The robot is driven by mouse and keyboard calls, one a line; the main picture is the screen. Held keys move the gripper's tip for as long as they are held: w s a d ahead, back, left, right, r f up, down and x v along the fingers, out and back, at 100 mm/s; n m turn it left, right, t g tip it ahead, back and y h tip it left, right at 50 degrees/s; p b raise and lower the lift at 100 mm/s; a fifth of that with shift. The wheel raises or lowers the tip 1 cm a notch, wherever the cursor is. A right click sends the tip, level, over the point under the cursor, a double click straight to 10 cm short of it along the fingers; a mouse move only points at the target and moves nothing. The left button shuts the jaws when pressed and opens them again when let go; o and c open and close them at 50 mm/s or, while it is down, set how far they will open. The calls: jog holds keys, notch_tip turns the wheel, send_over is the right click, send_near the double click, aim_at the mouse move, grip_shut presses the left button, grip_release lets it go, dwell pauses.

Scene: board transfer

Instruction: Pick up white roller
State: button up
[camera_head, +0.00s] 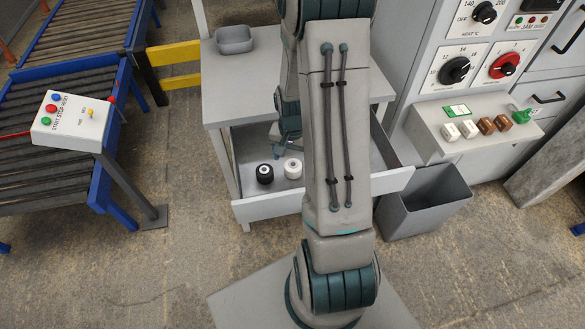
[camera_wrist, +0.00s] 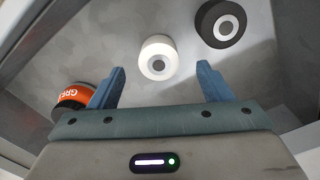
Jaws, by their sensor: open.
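The white roller (camera_head: 293,168) stands upright in the open drawer, right of a black roller (camera_head: 265,173). In the wrist view the white roller (camera_wrist: 158,57) lies just beyond my fingertips, roughly centred between them, and the black roller (camera_wrist: 220,23) is at the upper right. My gripper (camera_wrist: 163,76) is open and empty, with its two blue fingers spread apart. In the head view my gripper (camera_head: 286,143) is partly hidden behind my arm, close to the white roller.
The drawer (camera_head: 265,207) has a raised front wall. A grey bin (camera_head: 428,212) stands right of the drawer, and a small grey tray (camera_head: 234,40) sits on the tabletop.

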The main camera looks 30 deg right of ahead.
aim_at(293, 165)
jog(key=shift+d+f, duration=0.1)
jog(key=shift+f, duration=2.55)
jog(key=c, duration=1.1)
